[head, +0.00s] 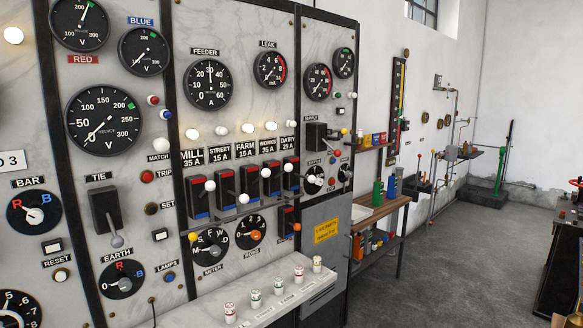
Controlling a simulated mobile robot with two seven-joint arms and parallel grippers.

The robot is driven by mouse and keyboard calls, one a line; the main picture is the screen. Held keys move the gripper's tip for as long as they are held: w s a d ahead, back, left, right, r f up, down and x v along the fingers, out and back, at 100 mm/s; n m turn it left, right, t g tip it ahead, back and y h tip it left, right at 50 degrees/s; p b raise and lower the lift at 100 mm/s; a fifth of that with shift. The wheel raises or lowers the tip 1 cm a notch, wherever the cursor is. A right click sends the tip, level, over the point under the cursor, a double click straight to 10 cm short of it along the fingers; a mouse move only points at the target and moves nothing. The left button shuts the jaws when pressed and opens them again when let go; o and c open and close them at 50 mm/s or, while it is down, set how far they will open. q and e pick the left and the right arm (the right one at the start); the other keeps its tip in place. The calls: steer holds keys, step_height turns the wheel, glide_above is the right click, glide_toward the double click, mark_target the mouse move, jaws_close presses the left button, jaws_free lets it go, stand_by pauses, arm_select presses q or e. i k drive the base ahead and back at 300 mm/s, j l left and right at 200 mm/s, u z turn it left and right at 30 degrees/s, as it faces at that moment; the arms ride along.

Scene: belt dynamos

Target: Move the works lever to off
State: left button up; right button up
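The works lever is in the row of black feeder switches on the marble panel in the head view. Its black switch body (271,178) sits below the plate reading WORKS 35 A (268,145). A white ball knob (288,167) just right of that body appears to be its handle, standing out near the upper part of the switch. The street switch's knob (243,199) hangs lower than the knobs beside it. A pale lamp (270,127) is above the WORKS plate. Neither of my grippers is in view.
The mill (210,185) and farm (265,172) knobs stand close by on the left. The dairy switch (291,174) is just right. A ledge with several small terminals (257,299) juts out below. A wooden bench (383,210) stands right; open floor lies beyond.

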mark_target(289, 166)
steer(key=i+l, duration=0.35)
steer(key=i+l+u, duration=0.1)
steer(key=i+l, duration=0.2)
steer(key=l, duration=0.25)
steer(key=i+l+u, duration=0.1)
steer(key=i+l, duration=0.2)
steer(key=l, duration=0.15)
steer(key=i+l, duration=0.3)
steer(key=l, duration=0.2)
